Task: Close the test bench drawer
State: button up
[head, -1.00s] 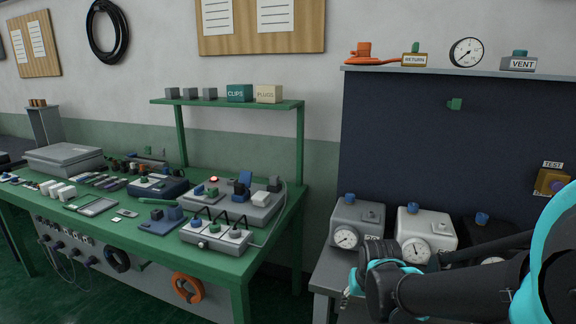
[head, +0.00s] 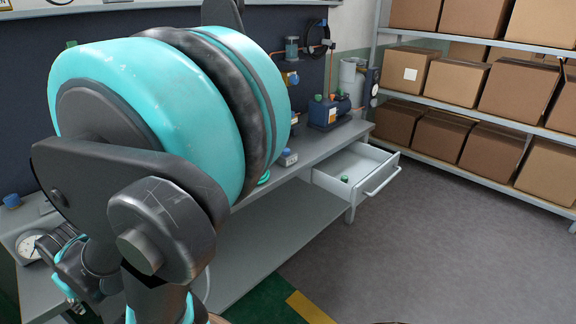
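The test bench drawer (head: 352,160) is pulled open at the right end of the grey bench (head: 325,140). It is a pale grey drawer with a bar handle (head: 382,181) on its front. A small green-topped item (head: 344,179) is inside it. My arm fills the left half of the head view and hides much of the bench. My gripper (head: 76,306) is at the lower left, far from the drawer, near the bench's left part. It is small and partly hidden, so I cannot tell whether it is open or shut.
A blue pump-like device (head: 328,112) and a grey cylinder (head: 352,80) stand on the bench above the drawer. Shelves of cardboard boxes (head: 457,80) stand at the right. The floor (head: 430,250) before the drawer is clear.

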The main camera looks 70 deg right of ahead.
aim_at(366, 167)
jog(key=z, duration=3.05)
jog(key=i+l, duration=0.25)
jog(key=i, duration=0.2)
jog(key=i+l, duration=0.25)
jog(key=i, duration=0.2)
